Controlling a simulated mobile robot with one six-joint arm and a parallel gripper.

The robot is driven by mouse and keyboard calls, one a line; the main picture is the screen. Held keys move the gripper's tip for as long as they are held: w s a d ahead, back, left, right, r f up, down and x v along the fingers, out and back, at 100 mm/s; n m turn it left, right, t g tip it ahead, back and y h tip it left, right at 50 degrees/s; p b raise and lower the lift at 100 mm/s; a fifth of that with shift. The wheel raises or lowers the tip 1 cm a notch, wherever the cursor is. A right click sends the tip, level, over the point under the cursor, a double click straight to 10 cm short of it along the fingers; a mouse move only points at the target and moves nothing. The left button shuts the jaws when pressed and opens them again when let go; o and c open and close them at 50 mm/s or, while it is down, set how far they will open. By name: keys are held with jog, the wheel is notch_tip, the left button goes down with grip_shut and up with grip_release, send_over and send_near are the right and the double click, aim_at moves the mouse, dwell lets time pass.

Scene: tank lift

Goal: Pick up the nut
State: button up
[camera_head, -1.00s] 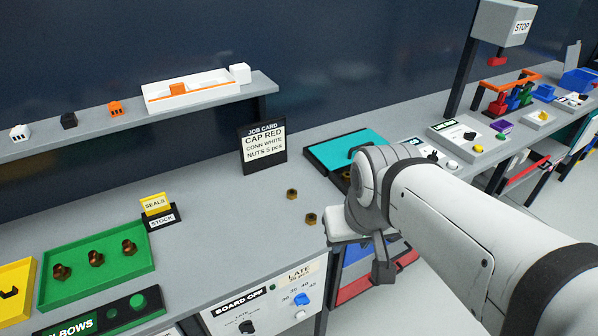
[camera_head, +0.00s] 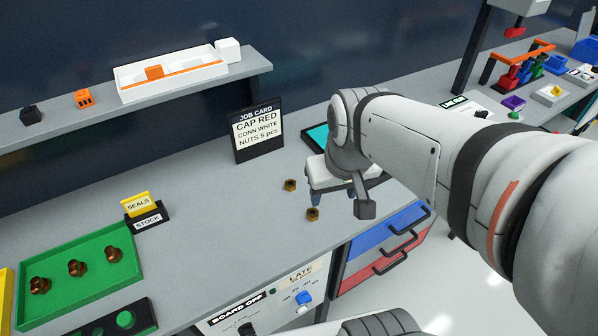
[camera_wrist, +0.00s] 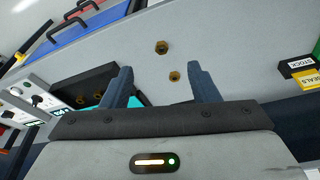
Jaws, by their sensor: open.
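Two brass-coloured hex nuts lie apart on the grey bench. In the head view one nut (camera_head: 290,185) is farther back and the other nut (camera_head: 312,214) is nearer the front edge. My gripper (camera_head: 313,205) hangs over the bench beside them, its fingertips pointing down close to the nearer nut. The height of the fingertips above the bench is hard to judge.
A teal tray (camera_head: 317,138) is partly hidden behind my arm. A green tray (camera_head: 117,285) of elbows and the SEALS and STOCK signs (camera_head: 143,212) stand left. The bench between is clear.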

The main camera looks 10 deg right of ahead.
jog(key=w+f+g+b, duration=0.1)
jog(key=w+f+g, duration=0.1)
jog(key=w+f, duration=0.55)
jog(key=n+g+b, duration=0.1)
send_near(313, 213)
jog(key=shift+d, duration=0.35)
jog(key=shift+w+f, duration=0.1)
jog(key=shift+f, duration=0.3)
jog(key=f, duration=0.5)
jog(key=f+p, duration=0.1)
jog(key=f, duration=0.1)
jog(key=shift+a+f, duration=0.35)
jog(key=shift+a, duration=0.05)
jog(key=c, duration=1.1)
jog(key=shift+o, duration=0.2)
